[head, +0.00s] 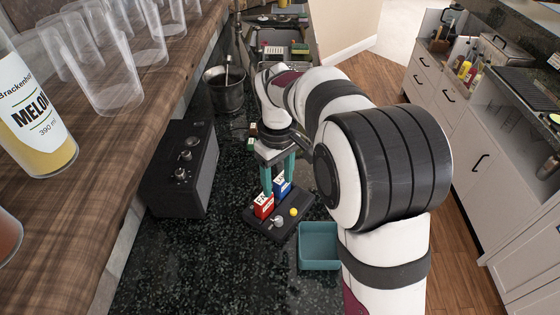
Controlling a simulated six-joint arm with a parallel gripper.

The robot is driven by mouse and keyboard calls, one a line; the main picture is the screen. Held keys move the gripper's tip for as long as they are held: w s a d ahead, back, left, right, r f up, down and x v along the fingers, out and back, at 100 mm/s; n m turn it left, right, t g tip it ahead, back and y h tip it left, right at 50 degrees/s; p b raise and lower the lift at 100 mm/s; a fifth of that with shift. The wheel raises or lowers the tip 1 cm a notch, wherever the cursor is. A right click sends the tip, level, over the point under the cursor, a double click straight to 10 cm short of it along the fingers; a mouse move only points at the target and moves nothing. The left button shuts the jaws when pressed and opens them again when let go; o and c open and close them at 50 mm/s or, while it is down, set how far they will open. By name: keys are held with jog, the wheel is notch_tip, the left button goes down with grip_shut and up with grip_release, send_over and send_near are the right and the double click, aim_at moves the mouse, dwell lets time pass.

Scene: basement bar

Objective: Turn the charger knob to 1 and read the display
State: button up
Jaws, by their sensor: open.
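A small black unit (256,225), which looks like the charger, lies on the dark speckled counter. A red block (263,206) and a blue block (281,188) stand upright on it. On its near part are a small grey knob (278,220) and a yellow round piece (293,212). I cannot make out knob markings or a display. My gripper (278,186) points down with its teal fingers apart, at the two blocks behind the knob. I cannot tell whether the fingers touch the blocks.
A black box with several knobs (182,168) stands to the left. A teal open bin (320,262) sits right of the charger, beside my arm. A metal bucket (223,92) stands behind. Glasses and a bottle (38,125) line the wooden ledge. The near counter is clear.

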aim_at(279, 219)
notch_tip(279, 219, down, 15)
jog(key=shift+r, duration=0.1)
grip_shut()
dwell(0.4)
